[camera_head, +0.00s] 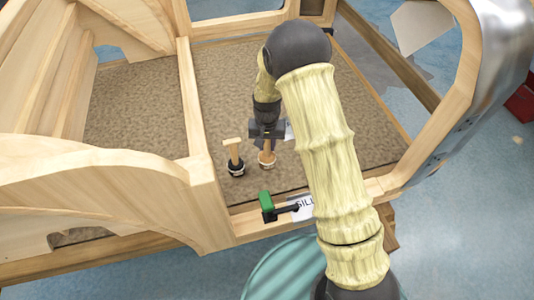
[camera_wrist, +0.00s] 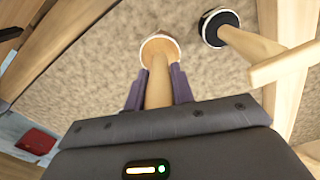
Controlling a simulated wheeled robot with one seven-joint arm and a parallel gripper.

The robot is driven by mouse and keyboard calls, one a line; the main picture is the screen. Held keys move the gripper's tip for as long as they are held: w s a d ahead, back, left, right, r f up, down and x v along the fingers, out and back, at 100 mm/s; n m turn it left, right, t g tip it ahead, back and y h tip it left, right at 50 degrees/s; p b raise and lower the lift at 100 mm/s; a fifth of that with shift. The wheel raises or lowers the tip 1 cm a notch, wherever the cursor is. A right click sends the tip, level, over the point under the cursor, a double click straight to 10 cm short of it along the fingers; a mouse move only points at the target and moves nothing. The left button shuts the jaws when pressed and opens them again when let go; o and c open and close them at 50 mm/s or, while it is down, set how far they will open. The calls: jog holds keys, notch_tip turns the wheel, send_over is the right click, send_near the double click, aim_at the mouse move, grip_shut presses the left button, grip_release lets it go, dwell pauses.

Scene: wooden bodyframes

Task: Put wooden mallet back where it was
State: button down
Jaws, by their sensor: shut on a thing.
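My gripper (camera_head: 267,135) points down over the brown carpeted floor of the wooden bodyframe. It is shut on the wooden mallet (camera_head: 267,157), which has a pale wooden handle and a round tan end with a whitish rim. In the wrist view, my gripper's two dark fingers (camera_wrist: 158,88) close on both sides of the handle, and the mallet's round end (camera_wrist: 159,46) shows beyond them. The mallet looks upright, low over or on the carpet; I cannot tell whether it touches. Part of its handle is hidden by my gripper.
A similar tool with a black base and T-shaped wooden top (camera_head: 234,152) stands close to the left; it also shows in the wrist view (camera_wrist: 218,28). A green and black tool (camera_head: 266,203) sits on the front sill beside a label (camera_head: 303,207). Carpet behind is clear.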

aim_at(267, 152)
jog(key=shift+f, duration=0.3)
jog(key=shift+f, duration=1.9)
jog(key=c, duration=1.2)
grip_release()
jog(key=shift+f, duration=0.1)
notch_tip(267, 152, up, 12)
jog(key=shift+r+b, duration=0.15)
jog(key=shift+b, duration=0.2)
